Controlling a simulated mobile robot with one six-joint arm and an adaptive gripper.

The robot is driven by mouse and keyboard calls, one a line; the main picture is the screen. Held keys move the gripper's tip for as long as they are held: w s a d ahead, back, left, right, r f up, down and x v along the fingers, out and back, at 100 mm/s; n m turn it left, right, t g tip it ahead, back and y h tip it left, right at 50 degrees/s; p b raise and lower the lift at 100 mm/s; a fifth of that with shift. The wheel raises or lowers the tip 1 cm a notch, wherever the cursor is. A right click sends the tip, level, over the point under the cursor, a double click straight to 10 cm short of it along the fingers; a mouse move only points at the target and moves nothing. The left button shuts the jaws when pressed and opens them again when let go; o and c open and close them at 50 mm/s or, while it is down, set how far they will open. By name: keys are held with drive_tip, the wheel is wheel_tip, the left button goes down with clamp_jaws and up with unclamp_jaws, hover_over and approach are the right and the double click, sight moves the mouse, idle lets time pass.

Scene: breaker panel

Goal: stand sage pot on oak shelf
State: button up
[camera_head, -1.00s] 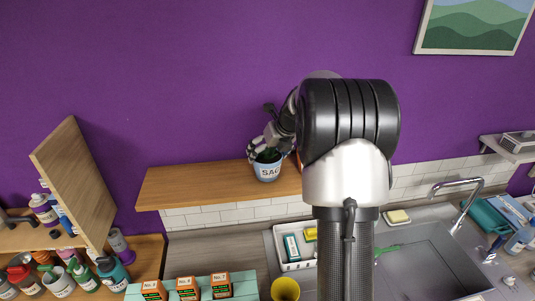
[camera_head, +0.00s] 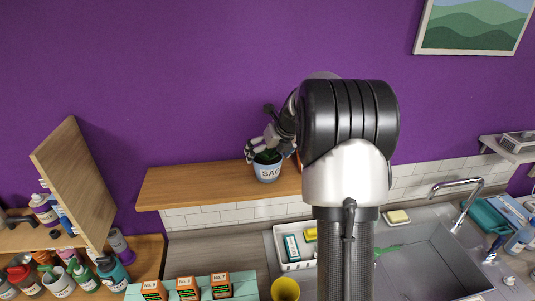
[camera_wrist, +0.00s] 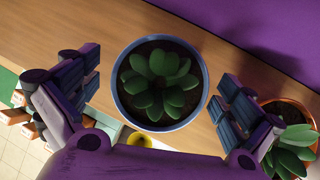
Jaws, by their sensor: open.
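The sage pot (camera_head: 267,172) is light blue with dark lettering, partly readable as "SAG", and holds a green plant. It stands upright on the oak shelf (camera_head: 190,187), near the shelf's front edge. In the wrist view the sage pot (camera_wrist: 117,96) is seen from above, with a leafy rosette in dark soil. My gripper (camera_head: 262,150) is just above and around the pot in the head view. In the wrist view my gripper (camera_wrist: 160,92) is open, one finger on each side of the pot, with gaps between fingers and rim. My arm hides the right part of the shelf.
A second plant in an orange pot (camera_wrist: 293,140) stands close to the right finger, mostly hidden in the head view. The purple wall is behind the shelf. The shelf's left part is clear. A sink (camera_head: 425,265) and a white caddy (camera_head: 292,262) are below.

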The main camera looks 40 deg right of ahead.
drive_tip(key=v, duration=1.2)
drive_tip(key=s+a+r+n, duration=0.3)
drive_tip(key=s+a+n, duration=0.1)
drive_tip(key=a+n, duration=0.5)
drive_tip(key=s+a+n+g, duration=0.1)
drive_tip(key=s+a+n, duration=0.7)
drive_tip(key=a+n, duration=0.3)
drive_tip(key=s+a+f+n, duration=0.3)
drive_tip(key=s+a+n, duration=0.1)
drive_tip(key=s+n, duration=0.4)
drive_tip(key=s+a+f+n, duration=0.3)
drive_tip(key=s+a+n, duration=0.2)
drive_tip(key=s+n, duration=0.4)
drive_tip(key=shift+n+g, duration=0.4)
drive_tip(key=shift+n, duration=0.4)
drive_tip(key=shift+f, duration=0.15)
